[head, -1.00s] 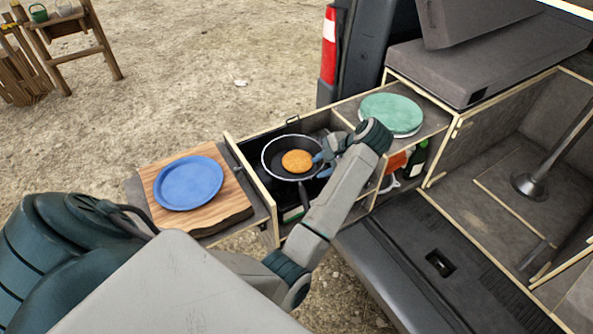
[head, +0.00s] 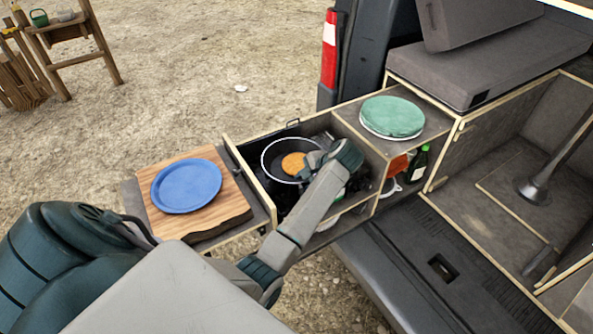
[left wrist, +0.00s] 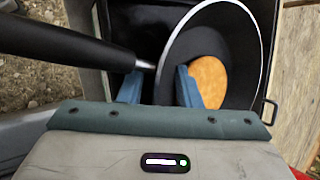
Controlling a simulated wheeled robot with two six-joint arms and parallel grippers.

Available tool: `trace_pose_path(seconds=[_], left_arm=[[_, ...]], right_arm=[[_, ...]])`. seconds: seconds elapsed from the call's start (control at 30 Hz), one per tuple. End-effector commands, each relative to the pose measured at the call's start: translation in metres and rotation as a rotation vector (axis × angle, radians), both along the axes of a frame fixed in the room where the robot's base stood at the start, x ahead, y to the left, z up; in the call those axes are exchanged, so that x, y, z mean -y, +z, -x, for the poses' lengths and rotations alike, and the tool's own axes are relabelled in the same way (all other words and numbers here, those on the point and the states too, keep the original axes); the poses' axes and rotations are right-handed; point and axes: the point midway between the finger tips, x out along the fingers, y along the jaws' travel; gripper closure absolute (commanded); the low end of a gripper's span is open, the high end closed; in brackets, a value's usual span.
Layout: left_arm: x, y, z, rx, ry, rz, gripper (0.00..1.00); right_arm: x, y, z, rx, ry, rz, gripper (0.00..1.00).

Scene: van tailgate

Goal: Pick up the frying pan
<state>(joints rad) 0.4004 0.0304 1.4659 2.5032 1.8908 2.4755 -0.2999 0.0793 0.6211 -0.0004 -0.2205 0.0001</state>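The frying pan (head: 272,171) is dark with a light rim and sits in the open box section at the van's tailgate. An orange-brown round food piece (head: 293,163) lies in it. My left gripper (head: 309,161) is at the pan's right side in the head view. In the left wrist view my left gripper (left wrist: 158,88) is open, one finger on each side of the pan's near wall; contact cannot be told. The pan (left wrist: 232,35) looks tilted there, its black handle (left wrist: 85,42) running to the left. My forearm hides the handle in the head view. My right gripper is not in view.
A blue plate (head: 186,186) on a wooden board (head: 232,208) is to the left. A green round lid or plate (head: 391,117) is on the box top to the right. A green bottle (head: 418,163) stands below it. Box walls surround the pan closely.

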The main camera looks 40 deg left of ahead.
Motion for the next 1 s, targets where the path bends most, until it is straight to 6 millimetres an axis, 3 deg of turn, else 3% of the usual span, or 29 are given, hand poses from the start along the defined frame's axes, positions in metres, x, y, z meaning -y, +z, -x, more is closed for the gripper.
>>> trace_pose_path(seconds=[0.23,0.4,1.0], left_arm=[[-0.0013,-0.0026,-0.0001,0.002,0.0,-0.001,0.69],[-0.0011,-0.0024,-0.0001,0.002,0.0,-0.001,1.0],[-0.0013,0.0011,-0.0009,0.005,0.0,-0.001,1.0]], right_arm=[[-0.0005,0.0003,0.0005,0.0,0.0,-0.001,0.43],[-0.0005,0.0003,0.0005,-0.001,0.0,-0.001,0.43],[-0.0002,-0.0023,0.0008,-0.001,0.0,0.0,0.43]])
